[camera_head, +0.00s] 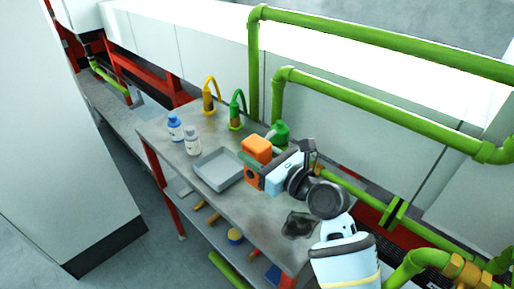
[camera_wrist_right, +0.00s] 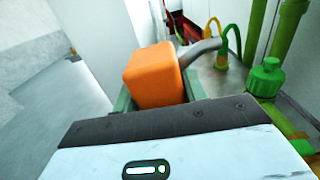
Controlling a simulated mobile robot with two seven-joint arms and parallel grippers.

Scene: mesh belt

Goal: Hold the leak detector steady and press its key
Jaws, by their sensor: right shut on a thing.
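The leak detector, an orange block-shaped device (camera_head: 257,147), is held above the metal table by my right gripper (camera_head: 252,163). The gripper is shut around its middle, with orange showing above and below the fingers. In the right wrist view the orange body (camera_wrist_right: 155,77) stands between the greenish fingers (camera_wrist_right: 155,100), and a grey bent piece (camera_wrist_right: 200,48) shows beside it; I cannot tell if it belongs to the detector. The key is not visible in either view. My left gripper is not in view.
A grey tray (camera_head: 218,184) and two bottles, blue-capped (camera_head: 175,128) and white (camera_head: 193,141), stand on the table's left half. Yellow (camera_head: 208,100) and green (camera_head: 236,115) hooked items and a green bottle (camera_head: 280,133) stand along the back. Green pipes run behind. A dark patch (camera_head: 298,225) marks the front.

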